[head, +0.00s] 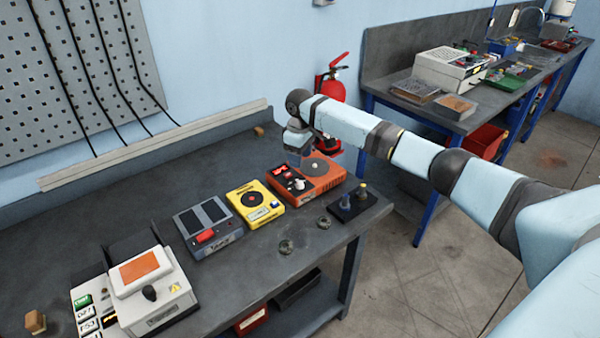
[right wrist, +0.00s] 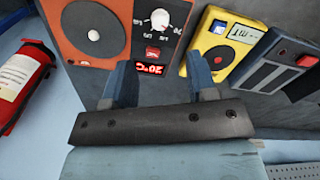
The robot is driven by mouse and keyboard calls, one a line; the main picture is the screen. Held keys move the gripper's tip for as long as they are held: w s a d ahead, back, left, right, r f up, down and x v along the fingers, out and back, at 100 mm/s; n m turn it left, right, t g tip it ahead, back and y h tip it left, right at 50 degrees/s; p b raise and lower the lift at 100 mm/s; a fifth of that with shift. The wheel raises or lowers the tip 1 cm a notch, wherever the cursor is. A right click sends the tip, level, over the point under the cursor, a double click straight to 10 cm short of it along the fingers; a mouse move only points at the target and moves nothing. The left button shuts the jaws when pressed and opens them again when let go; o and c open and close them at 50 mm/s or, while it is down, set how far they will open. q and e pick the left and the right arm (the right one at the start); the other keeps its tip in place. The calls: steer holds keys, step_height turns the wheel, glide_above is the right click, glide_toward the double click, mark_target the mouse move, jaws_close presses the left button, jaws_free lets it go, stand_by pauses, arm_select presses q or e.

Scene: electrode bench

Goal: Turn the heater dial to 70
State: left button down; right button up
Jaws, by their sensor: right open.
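The heater (head: 328,182) is an orange box with a round dark plate (head: 318,167), towards the right end of the bench. It also shows in the right wrist view (right wrist: 120,55), with its white dial (right wrist: 160,18), numbers around it, a red switch (right wrist: 153,53) and a red lit display (right wrist: 149,69) that appears to read 20°C, upside down. The dial shows small in the head view (head: 299,184). My right gripper (head: 297,160) is above the back left part of the heater. In the right wrist view its two fingers (right wrist: 162,80) are apart with nothing between them, short of the dial.
A yellow device (head: 267,213) and a grey device with a red switch (head: 215,240) stand left of the heater. A dark stand with small knobs (head: 352,208) is to its right. A white device (head: 150,300) is at front left. Small rings (head: 286,246) lie in front.

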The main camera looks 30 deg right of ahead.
steer(key=shift+r, duration=2.1)
